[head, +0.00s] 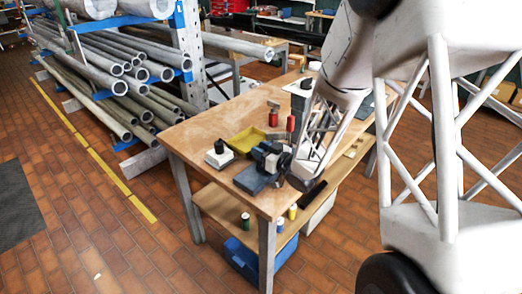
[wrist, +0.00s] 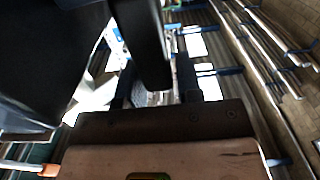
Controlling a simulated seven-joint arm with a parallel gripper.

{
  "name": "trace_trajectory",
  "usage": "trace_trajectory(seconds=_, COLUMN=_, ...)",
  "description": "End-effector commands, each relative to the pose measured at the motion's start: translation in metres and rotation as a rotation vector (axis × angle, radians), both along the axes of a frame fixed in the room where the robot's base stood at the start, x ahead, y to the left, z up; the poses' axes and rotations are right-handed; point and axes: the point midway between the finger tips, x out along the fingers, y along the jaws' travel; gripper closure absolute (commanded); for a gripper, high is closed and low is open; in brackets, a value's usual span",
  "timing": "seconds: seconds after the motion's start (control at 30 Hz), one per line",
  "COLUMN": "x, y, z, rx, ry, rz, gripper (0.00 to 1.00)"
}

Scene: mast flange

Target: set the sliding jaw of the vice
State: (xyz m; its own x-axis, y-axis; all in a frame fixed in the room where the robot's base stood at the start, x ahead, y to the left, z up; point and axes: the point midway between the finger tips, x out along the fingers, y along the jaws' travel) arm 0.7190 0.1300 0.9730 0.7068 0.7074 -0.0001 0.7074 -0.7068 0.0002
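The vice (head: 255,179) sits near the front corner of the wooden workbench in the head view. It has a blue-grey base and dark upper parts. I cannot tell its sliding jaw from the fixed one at this size. My gripper (head: 287,168) is at the vice's right side, low over the bench edge, and it overlaps the vice in the picture. I cannot tell whether they touch. Dark, close shapes fill much of the wrist view, and its fingertips and any grip are not clear there.
On the workbench (head: 190,132) stand a yellow tray (head: 246,141), a white block with a black knob (head: 219,154) and red items (head: 273,118). Small spools and a blue bin (head: 245,262) are below. Pipe racks (head: 110,75) stand to the left. The tiled floor before the bench is mostly clear.

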Motion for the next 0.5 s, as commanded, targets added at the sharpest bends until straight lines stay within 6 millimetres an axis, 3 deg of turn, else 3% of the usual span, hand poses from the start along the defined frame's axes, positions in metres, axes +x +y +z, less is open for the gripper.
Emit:
trace_trajectory(seconds=0.03, x=-0.0001, y=-0.0001, z=0.0, rx=0.0, ry=0.0, rz=0.0, gripper=0.75)
trace_trajectory(seconds=0.2, x=-0.0001, y=-0.0001, z=0.0, rx=0.0, ry=0.0, rz=0.0, gripper=1.0)
trace_trajectory(seconds=0.5, x=-0.0029, y=0.0026, z=-0.0001, rx=0.0, ry=0.0, rz=0.001, gripper=1.0)
